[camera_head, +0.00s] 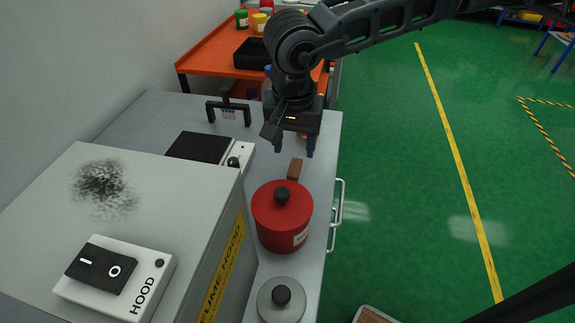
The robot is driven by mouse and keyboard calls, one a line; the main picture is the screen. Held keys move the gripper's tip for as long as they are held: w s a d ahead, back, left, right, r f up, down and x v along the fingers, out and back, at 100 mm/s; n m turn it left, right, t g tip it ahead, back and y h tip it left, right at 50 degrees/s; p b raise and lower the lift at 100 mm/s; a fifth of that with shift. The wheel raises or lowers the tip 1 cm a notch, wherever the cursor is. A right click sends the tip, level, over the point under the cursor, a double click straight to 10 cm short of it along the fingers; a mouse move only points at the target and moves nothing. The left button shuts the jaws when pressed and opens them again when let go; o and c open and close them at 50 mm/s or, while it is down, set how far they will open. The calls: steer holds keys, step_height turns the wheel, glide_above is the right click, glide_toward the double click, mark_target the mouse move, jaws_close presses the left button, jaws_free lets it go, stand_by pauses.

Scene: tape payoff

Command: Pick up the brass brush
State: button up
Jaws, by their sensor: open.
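A small brown block (295,168), which looks like the wooden back of the brass brush, lies on the grey bench top (325,180). No bristles can be made out. My gripper (294,149) points down over the bench, just beyond the block in the picture. Its two dark blue fingers are apart, with nothing visible between them. The block shows below the fingers in the picture. I cannot tell how high the fingertips are above the bench.
A red lidded pot (282,218) stands close in front of the block, with a grey knobbed lid (282,300) nearer. A hotplate (205,150) and fume hood box (150,190) are on the left. A small black rack (228,112) stands behind. Green floor (400,200) lies right.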

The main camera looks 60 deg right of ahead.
mark_target(295, 167)
steer(key=shift+d+f+p, duration=0.15)
steer(key=shift+f+p, duration=0.55)
steer(key=shift+f, duration=2.5)
jaws_close()
steer(key=shift+r, duration=0.1)
steer(key=shift+r, duration=0.4)
steer(key=r+b, duration=0.1)
steer(key=r, duration=0.2)
steer(key=shift+d+r, duration=0.15)
steer(key=shift+d, duration=0.05)
steer(key=s+d+r+b, duration=0.2)
steer(key=d+r, duration=0.4)
steer(key=d, duration=0.4)
steer(key=shift+s+d+r, duration=0.4)
steer(key=shift+s, duration=0.3)
